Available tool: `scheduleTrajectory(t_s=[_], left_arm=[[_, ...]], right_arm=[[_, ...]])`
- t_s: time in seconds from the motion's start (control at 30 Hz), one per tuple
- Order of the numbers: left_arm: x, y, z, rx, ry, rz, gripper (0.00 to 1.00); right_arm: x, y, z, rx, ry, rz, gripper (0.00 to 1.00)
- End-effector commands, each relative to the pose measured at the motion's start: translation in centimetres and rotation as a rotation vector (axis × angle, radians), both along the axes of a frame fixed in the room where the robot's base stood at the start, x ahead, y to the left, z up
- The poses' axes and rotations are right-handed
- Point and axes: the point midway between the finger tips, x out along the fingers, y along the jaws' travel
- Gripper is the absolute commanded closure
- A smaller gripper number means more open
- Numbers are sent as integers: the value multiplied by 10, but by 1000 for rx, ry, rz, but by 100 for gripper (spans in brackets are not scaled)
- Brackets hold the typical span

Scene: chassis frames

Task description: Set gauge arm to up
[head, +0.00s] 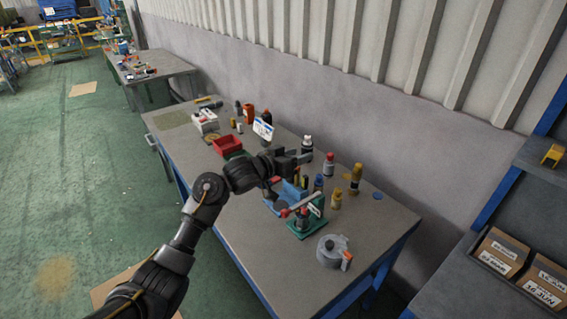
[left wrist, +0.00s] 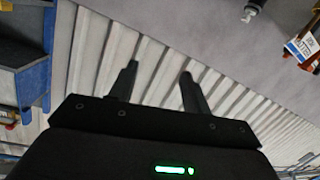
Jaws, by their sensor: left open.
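A green fixture (head: 306,229) stands on the workbench. A pale bar that looks like the gauge arm (head: 298,206) slants across its top, its right end slightly higher. A red knob (head: 304,212) and a small white label (head: 317,204) are beside it. My left gripper (head: 303,157) is above the bench, behind and above the fixture, pointing right and touching nothing I can make out. In the left wrist view its two fingers (left wrist: 157,80) are apart with nothing between them. The fixture does not show there. My right gripper is not in view.
A grey round part (head: 331,250) stands at the front right. A red bin (head: 227,144) is further left.

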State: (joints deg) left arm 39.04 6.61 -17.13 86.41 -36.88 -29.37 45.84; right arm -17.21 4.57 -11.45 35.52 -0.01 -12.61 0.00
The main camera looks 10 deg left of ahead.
Motion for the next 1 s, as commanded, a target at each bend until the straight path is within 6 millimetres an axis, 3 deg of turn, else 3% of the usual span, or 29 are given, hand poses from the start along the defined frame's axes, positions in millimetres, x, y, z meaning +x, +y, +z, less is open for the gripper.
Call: scheduleTrajectory(t_s=[0.2,0.4,0.8,0.9,1.0], left_arm=[[-32,28,5,2,-4,2,52],[-51,43,10,2,-1,1,52],[-55,46,12,1,1,1,52],[-58,48,4,9,4,14,52],[-71,55,-25,41,26,65,52]], right_arm=[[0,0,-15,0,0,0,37],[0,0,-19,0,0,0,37],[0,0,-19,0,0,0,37],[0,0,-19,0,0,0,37],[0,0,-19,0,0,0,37]])
